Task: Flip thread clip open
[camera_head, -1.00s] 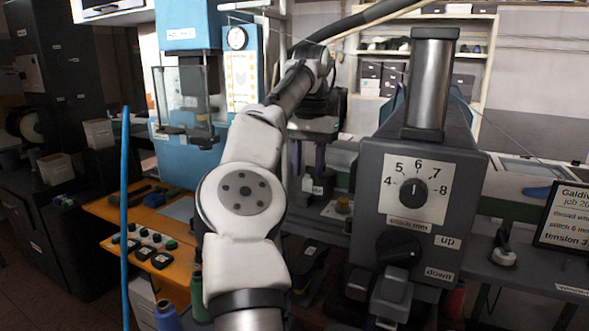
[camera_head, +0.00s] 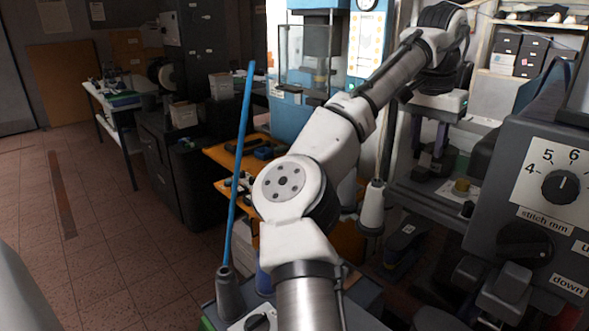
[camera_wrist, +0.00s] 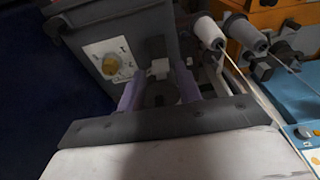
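My gripper (camera_head: 428,158) hangs with its two purple fingers pointing down, left of the grey machine, in the head view. In the wrist view my gripper (camera_wrist: 160,82) has its fingers apart, with a dark part of a grey machine body between or beyond them. A small pale block (camera_wrist: 160,68) shows between the fingertips; I cannot tell whether it is the thread clip or whether it is open. I see no clear contact with it. No thread clip can be made out for sure in the head view.
The grey machine (camera_head: 520,130) with a stitch dial stands at the right. A dial plate (camera_wrist: 108,62) and two thread spools (camera_wrist: 208,32) lie near my gripper in the wrist view. A blue pole (camera_head: 240,165) stands left of my arm. The floor at left is clear.

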